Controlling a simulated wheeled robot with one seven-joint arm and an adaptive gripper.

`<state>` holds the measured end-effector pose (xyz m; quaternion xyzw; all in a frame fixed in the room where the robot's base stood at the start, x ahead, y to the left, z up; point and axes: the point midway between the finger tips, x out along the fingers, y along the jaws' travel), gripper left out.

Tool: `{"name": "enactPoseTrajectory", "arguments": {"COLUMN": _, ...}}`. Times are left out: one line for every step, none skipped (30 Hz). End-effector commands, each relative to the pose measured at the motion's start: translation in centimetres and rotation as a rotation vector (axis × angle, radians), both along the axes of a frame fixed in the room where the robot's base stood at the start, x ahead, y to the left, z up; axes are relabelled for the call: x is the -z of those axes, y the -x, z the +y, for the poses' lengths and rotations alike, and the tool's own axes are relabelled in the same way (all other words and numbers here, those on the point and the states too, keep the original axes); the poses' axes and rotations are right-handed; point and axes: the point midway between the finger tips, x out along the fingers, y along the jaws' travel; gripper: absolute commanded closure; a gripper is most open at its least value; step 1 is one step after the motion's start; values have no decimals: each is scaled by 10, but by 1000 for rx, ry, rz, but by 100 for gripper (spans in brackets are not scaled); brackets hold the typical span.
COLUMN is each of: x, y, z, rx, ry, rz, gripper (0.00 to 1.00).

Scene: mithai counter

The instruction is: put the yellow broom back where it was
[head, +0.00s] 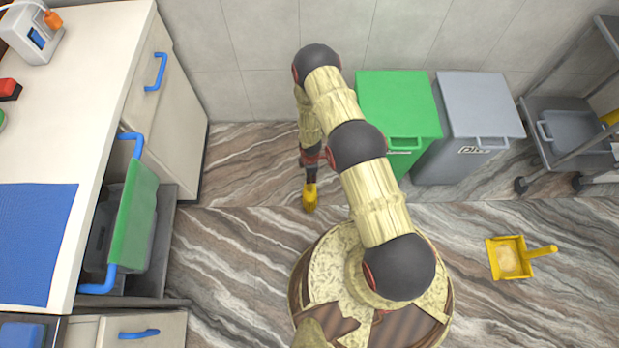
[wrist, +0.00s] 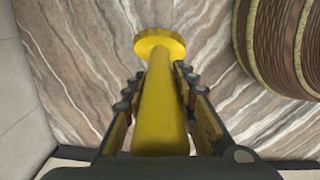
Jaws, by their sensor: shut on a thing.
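The yellow broom (wrist: 158,105) is between the two fingers of my gripper (wrist: 155,82) in the wrist view, and the fingers are shut on its handle. Its round, ridged yellow end (wrist: 160,43) points away from the wrist camera, with floor behind it. In the head view my gripper (head: 311,181) hangs low in front of the back wall, and a short yellow part of the broom (head: 310,198) shows below it. The rest of the broom is hidden by my gripper and arm. I cannot tell whether it touches the floor.
A green bin (head: 398,95) and a grey bin (head: 482,103) stand against the wall to the right. A yellow dustpan (head: 508,262) lies on the floor at right, near a grey trolley (head: 572,148). Floor between is clear.

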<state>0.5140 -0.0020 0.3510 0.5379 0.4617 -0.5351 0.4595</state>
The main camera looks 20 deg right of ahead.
Motion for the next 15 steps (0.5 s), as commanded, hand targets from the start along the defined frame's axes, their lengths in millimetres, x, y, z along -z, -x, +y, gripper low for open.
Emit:
{"name": "enactPoseTrajectory", "arguments": {"x": 2, "y": 0, "z": 1, "rx": 0, "ry": 0, "rz": 1, "gripper": 100}}
{"name": "enactPoseTrajectory", "arguments": {"x": 3, "y": -1, "z": 1, "rx": 1, "ry": 0, "rz": 0, "gripper": 100}}
{"name": "enactPoseTrajectory", "arguments": {"x": 4, "y": -2, "z": 2, "rx": 1, "ry": 0, "rz": 0, "gripper": 100}}
{"name": "enactPoseTrajectory", "arguments": {"x": 9, "y": -1, "z": 2, "rx": 1, "ry": 0, "rz": 1, "gripper": 100}}
{"name": "enactPoseTrajectory", "arguments": {"x": 16, "y": -1, "z": 2, "rx": 1, "ry": 0, "rz": 1, "gripper": 100}}
{"name": "enactPoseTrajectory", "arguments": {"x": 23, "y": -1, "z": 2, "rx": 0, "ry": 1, "rz": 2, "gripper": 100}}
{"name": "enactPoseTrajectory", "arguments": {"x": 27, "y": -1, "z": 2, "rx": 0, "ry": 1, "rz": 1, "gripper": 100}}
{"name": "enactPoseTrajectory", "arguments": {"x": 30, "y": -1, "z": 2, "rx": 1, "ry": 1, "rz": 1, "gripper": 100}}
{"name": "enactPoseTrajectory", "arguments": {"x": 34, "y": -1, "z": 2, "rx": 1, "ry": 1, "rz": 1, "gripper": 100}}
{"name": "enactPoseTrajectory", "arguments": {"x": 35, "y": -1, "z": 2, "rx": 1, "ry": 1, "rz": 0, "gripper": 100}}
{"name": "enactPoseTrajectory", "arguments": {"x": 35, "y": -2, "z": 2, "rx": 1, "ry": 1, "rz": 0, "gripper": 100}}
{"name": "enactPoseTrajectory", "arguments": {"x": 35, "y": -2, "z": 1, "rx": 1, "ry": 1, "rz": -1, "gripper": 100}}
{"name": "enactPoseTrajectory", "arguments": {"x": 34, "y": -2, "z": 2, "rx": 1, "ry": 1, "rz": -1, "gripper": 100}}
{"name": "enactPoseTrajectory", "arguments": {"x": 34, "y": -2, "z": 2, "rx": 1, "ry": 1, "rz": -1, "gripper": 100}}
{"name": "enactPoseTrajectory", "arguments": {"x": 34, "y": -2, "z": 2, "rx": 0, "ry": 1, "rz": -1, "gripper": 100}}
